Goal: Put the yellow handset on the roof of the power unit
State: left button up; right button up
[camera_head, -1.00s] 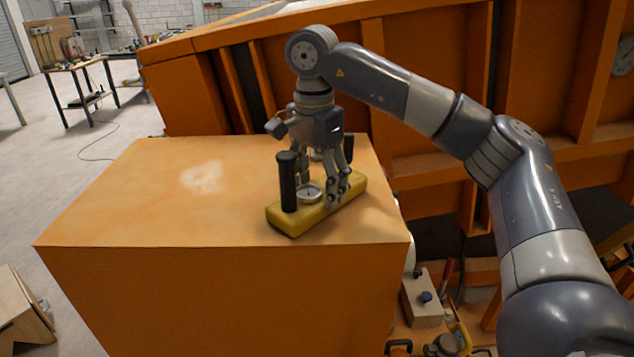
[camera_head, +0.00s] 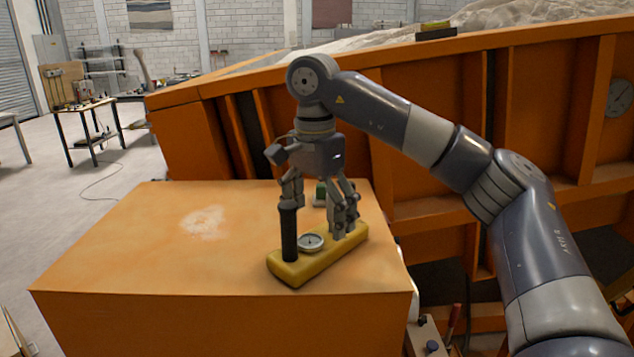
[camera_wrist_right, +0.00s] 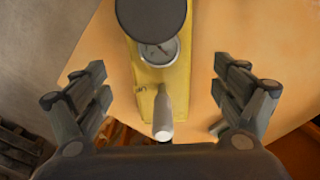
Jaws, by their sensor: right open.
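The yellow handset (camera_head: 300,268) lies flat on the orange roof (camera_head: 130,245) of the power unit, close to its right front corner. The handset has a round white dial (camera_head: 312,241) and an upright black post (camera_head: 289,235) at its near left end. My right gripper (camera_head: 318,214) is open and empty above the handset, with its fingers spread. In the right wrist view the yellow handset (camera_wrist_right: 178,85) runs between the parted fingers, and neither finger appears to touch it. A pale lever (camera_wrist_right: 162,118) stands on it. The far end is partly hidden by the fingers in the head view. My left gripper is out of view.
The orange sandbed wall (camera_head: 560,120) stands behind the power unit and to the right, with a small dark item (camera_head: 436,32) on its rim. A workbench (camera_head: 85,108) is far left. The roof's left half is clear except a pale worn patch (camera_head: 203,221).

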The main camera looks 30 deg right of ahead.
aim_at(317, 241)
notch_tip(317, 241, up, 8)
jog(key=shift+a, duration=0.15)
dwell(0.3)
jog(key=shift+s, duration=0.1)
